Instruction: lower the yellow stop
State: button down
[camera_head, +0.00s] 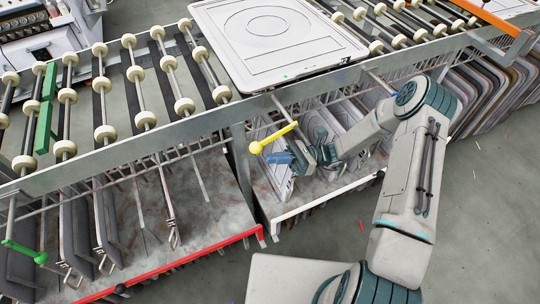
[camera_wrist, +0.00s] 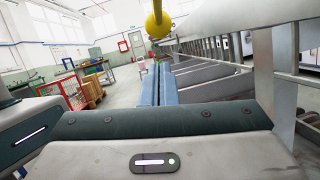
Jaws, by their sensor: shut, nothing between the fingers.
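A yellow lever (camera_head: 277,136) with a round ball knob (camera_head: 256,147) sticks out from the front rail of the roller conveyor, its ball end toward the lower left. In the wrist view the yellow ball (camera_wrist: 158,24) shows at the top, just above and beyond my fingertips. My gripper (camera_head: 279,158) has blue fingers, shut and empty, just below and right of the ball. The fingers (camera_wrist: 158,68) lie side by side in the wrist view. Whether they touch the ball I cannot tell. No separate yellow stop bar shows on the rollers.
A large pale panel (camera_head: 345,75) lies on the conveyor above. A green bar (camera_head: 46,110) stands among the left rollers, with a green lever (camera_head: 24,252) at lower left. An orange bar (camera_head: 488,16) is at upper right.

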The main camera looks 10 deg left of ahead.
jog(key=v, duration=1)
jog(key=shift+d+b, duration=0.3)
jog(key=shift+b, duration=0.05)
jog(key=shift+f, duration=0.1)
jog(key=s+d+r+n+t+h+p, duration=0.2)
jog(key=s+d+r+n+t+h, duration=0.1)
jog(key=r, duration=0.6)
jog(key=s+d+r+n+t+h+p, duration=0.3)
jog(key=s+r+n+h, duration=0.4)
jog(key=r+h, duration=0.3)
jog(key=s+d+r+n+t+h+p, duration=0.2)
jog(key=s+d+r+n+t+h, duration=0.2)
jog(key=r, duration=0.5)
jog(key=s+n+t+h, duration=0.1)
jog(key=s+h, duration=0.1)
jog(key=s, duration=0.1)
jog(key=shift+d+r+t+h, duration=0.15)
jog(key=shift+r+t+h, duration=0.15)
jog(key=shift+h, duration=0.1)
jog(key=shift+s, duration=0.15)
